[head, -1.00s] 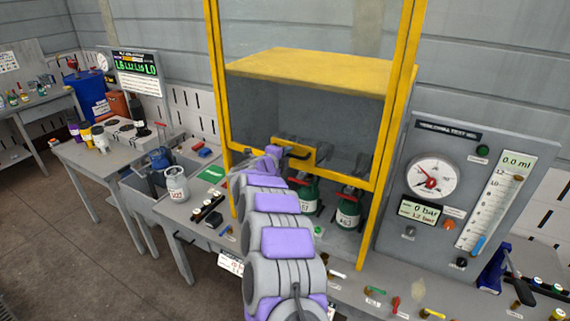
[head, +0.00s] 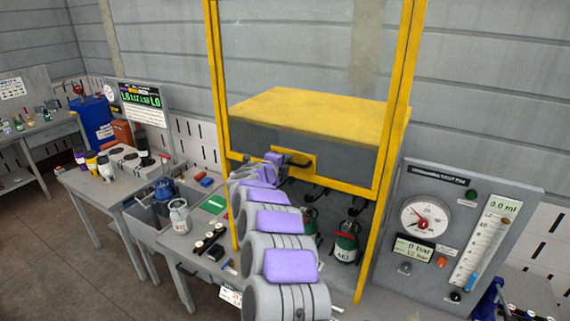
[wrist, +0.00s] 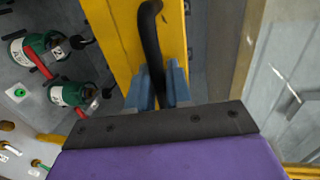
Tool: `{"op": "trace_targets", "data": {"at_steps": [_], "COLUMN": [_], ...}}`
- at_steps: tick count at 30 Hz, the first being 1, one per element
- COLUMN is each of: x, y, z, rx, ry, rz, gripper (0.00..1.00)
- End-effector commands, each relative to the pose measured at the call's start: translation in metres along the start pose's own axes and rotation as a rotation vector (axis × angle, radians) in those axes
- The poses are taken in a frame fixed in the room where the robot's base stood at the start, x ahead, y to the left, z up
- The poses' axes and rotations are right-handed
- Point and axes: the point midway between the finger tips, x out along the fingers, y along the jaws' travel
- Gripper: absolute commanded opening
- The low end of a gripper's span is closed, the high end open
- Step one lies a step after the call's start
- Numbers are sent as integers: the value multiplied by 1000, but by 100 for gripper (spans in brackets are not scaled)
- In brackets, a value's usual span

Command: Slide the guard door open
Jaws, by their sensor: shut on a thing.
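The guard door (head: 312,48) is a clear panel in a yellow frame, raised part way above the bench. Its lower yellow rail carries a yellow plate with a black handle (head: 300,165). In the wrist view the black handle (wrist: 150,40) runs down between the fingers. My gripper (wrist: 158,85) is shut on the handle; the fingertips are at the yellow plate. In the head view my gripper (head: 276,159) is at the left part of the handle. Below the door, green cylinders (head: 347,243) stand inside the enclosure, partly hidden by my arm.
A grey gauge panel (head: 455,180) stands right of the enclosure. On the left are a sink (head: 150,212), a grey canister (head: 181,217) and a bench with several bottles (head: 105,168). Yellow posts (head: 398,90) flank the door.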

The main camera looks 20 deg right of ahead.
Motion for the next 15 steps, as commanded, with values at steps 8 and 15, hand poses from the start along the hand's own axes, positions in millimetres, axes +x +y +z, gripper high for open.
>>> {"op": "trace_targets", "data": {"at_steps": [8,15], "x": [0,0], "y": [0,0], "z": [1,0], "rx": [0,0], "ry": [-2,-1], "rz": [-1,0], "gripper": [24,35]}}
